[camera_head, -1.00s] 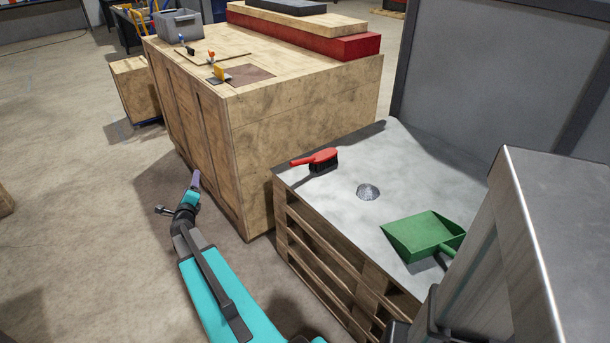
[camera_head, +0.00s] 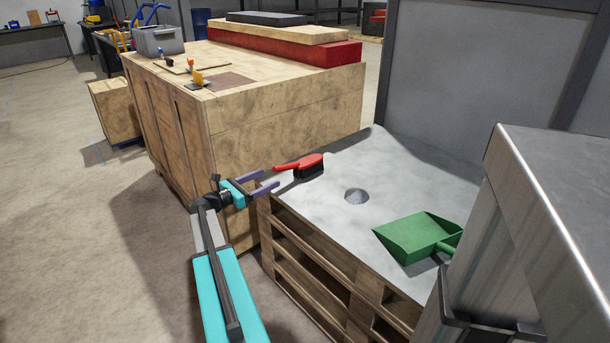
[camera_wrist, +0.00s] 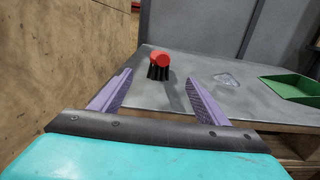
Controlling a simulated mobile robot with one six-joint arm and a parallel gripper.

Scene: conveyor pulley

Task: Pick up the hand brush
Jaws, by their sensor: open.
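The hand brush (camera_head: 308,167) has a red handle and back with black bristles. It lies bristles down on the grey sheet over the pallet stack, near its far left corner, with the handle pointing left. In the wrist view the brush (camera_wrist: 159,64) shows end-on, ahead and between the two fingers. My gripper (camera_head: 268,181) is open and empty, just left of the handle end, at the sheet's left edge. Its purple fingers also show spread apart in the wrist view (camera_wrist: 158,92). A gap shows between the fingers and the brush.
The grey sheet (camera_head: 330,222) tops a wooden pallet stack (camera_head: 300,265). On it are a small grey pile (camera_head: 356,196) and a green dustpan (camera_head: 418,238). A large wooden crate (camera_head: 270,115) stands close behind. A metal cabinet (camera_head: 560,200) is at right.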

